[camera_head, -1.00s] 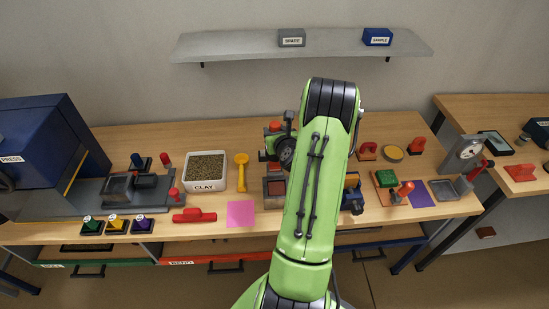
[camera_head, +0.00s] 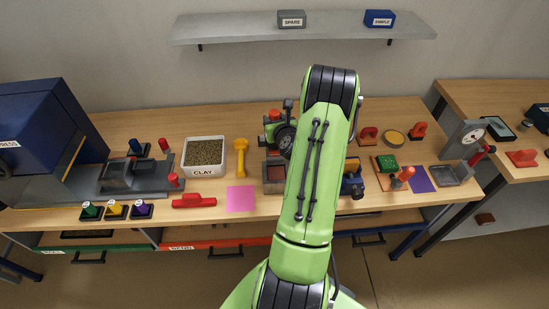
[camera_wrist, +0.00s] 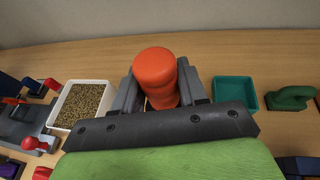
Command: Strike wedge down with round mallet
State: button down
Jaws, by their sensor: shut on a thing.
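My gripper (camera_wrist: 160,96) shows in the wrist view with its two dark jaws around an orange-red rounded piece (camera_wrist: 155,69). The piece looks like a stacked round knob or mallet part. Its lower end is hidden by the jaws and the wrist. In the head view my green arm covers most of the gripper and the bench middle. I cannot make out the wedge for certain. A grey block with a dark red face (camera_head: 274,174) stands just left of my arm and is partly hidden by it.
The wrist view shows a teal tray (camera_wrist: 235,93) and green handle (camera_wrist: 291,97) to the right. A pink sheet (camera_head: 240,198) lies near the front edge. The blue press (camera_head: 45,140) is far left.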

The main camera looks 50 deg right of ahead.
notch_tip(320, 180, down, 4)
jog(key=shift+f+b, duration=0.15)
jog(key=shift+b, duration=0.8)
jog(key=shift+s+a+p, duration=0.1)
jog(key=shift+p, duration=0.25)
notch_tip(320, 180, up, 6)
jog(key=p, duration=0.5)
jog(key=shift+f, duration=0.2)
